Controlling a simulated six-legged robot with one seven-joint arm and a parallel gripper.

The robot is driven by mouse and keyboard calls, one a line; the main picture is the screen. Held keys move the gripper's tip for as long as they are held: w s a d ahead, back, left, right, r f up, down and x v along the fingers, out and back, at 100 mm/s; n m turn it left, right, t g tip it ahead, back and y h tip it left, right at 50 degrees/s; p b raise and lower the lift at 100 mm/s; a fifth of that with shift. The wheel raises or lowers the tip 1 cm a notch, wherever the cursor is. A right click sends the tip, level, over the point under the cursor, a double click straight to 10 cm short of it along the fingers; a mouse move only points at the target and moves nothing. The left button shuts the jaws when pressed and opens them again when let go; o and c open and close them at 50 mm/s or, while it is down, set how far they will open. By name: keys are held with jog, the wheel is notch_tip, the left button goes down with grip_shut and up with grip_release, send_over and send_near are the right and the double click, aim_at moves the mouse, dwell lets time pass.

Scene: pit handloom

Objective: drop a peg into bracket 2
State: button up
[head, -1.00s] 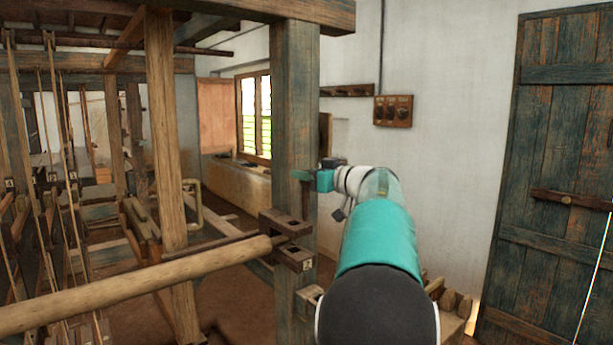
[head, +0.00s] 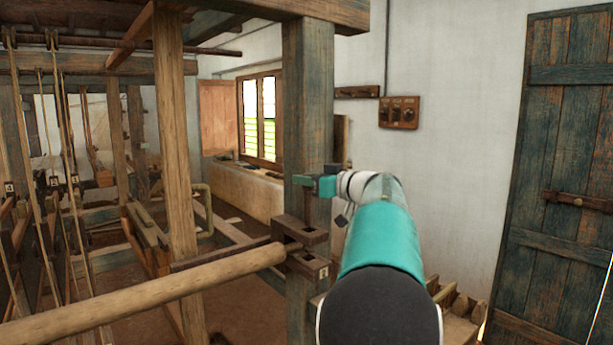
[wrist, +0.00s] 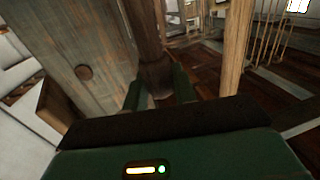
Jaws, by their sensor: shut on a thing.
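In the wrist view the peg (wrist: 149,45) stands between the green fingers (wrist: 158,95). Bracket 2 (head: 308,264), a dark wooden bracket with a "2" plate, is fixed to the thick post. The peg's lower end is close over the bracket's upper arm (head: 315,236) in the head view. I cannot tell whether its tip touches or enters the hole. The bracket is not clearly visible in the wrist view.
A long round wooden beam (head: 150,292) runs from the lower left to the bracket, its end near the bracket's opening. The thick post (head: 310,100) stands just behind my gripper. Loom frames and cords fill the left. A blue-green door (head: 560,130) is at the right.

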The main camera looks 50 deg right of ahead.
aim_at(308, 226)
jog(key=shift+s+f, duration=0.2)
jog(key=shift+f, duration=0.05)
jog(key=shift+w+f, duration=0.15)
jog(key=shift+f, duration=4.6)
jog(key=o, duration=1.1)
jog(key=shift+o, duration=0.2)
